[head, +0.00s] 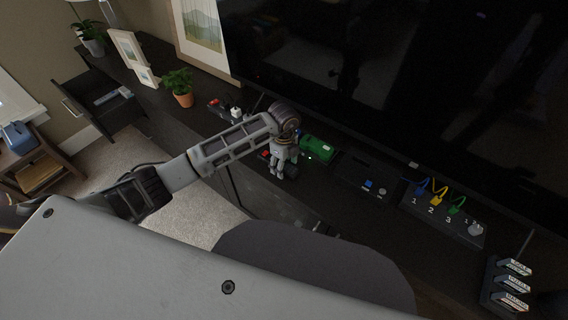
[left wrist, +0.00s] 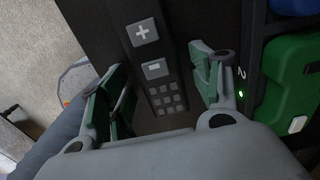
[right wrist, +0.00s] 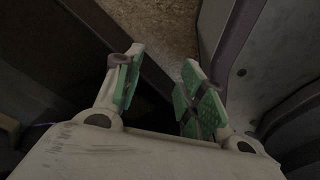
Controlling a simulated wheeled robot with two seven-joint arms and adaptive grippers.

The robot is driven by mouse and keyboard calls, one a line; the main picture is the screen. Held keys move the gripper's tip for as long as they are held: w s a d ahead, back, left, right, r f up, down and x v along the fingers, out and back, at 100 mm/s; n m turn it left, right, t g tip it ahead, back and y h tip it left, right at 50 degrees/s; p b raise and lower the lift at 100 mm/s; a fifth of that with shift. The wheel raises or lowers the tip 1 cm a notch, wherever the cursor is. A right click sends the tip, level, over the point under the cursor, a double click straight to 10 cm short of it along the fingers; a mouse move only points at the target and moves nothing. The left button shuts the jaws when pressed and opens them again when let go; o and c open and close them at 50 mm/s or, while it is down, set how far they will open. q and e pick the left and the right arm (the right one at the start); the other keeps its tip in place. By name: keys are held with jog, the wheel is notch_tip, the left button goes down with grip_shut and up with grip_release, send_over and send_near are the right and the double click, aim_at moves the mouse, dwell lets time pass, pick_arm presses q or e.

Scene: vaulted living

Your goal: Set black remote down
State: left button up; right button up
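The black remote (left wrist: 160,72) shows in the left wrist view, with large plus and minus keys and a grey keypad. My left gripper (left wrist: 161,75) is open, with a finger on each side of the remote and visible gaps between. In the head view, my left gripper (head: 283,170) points down at the cabinet, and I cannot make out the remote there. My right gripper (right wrist: 158,85) is open and empty in the right wrist view, outside the head view.
A green case (head: 317,148) stands close right of my left gripper. Farther right are a panel with numbered coloured cables (head: 437,190) and a rack of labelled boxes (head: 512,285). A large black screen (head: 400,80) rises behind. A potted plant (head: 181,88) stands left.

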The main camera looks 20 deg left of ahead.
jog(key=shift+s, duration=0.1)
pick_arm(q)
jog(key=shift+r, duration=1.15)
notch_tip(320, 180, up, 10)
jog(key=shift+p, duration=0.35)
pick_arm(e)
jog(key=shift+s+d+f, duration=0.1)
jog(key=shift+s+d, duration=0.1)
jog(key=shift+s, duration=0.3)
jog(key=shift+s+d+f, duration=0.1)
jog(key=shift+s+d, duration=0.1)
jog(key=shift+s, duration=0.3)
jog(key=shift+s+d, duration=0.1)
jog(key=shift+s, duration=0.25)
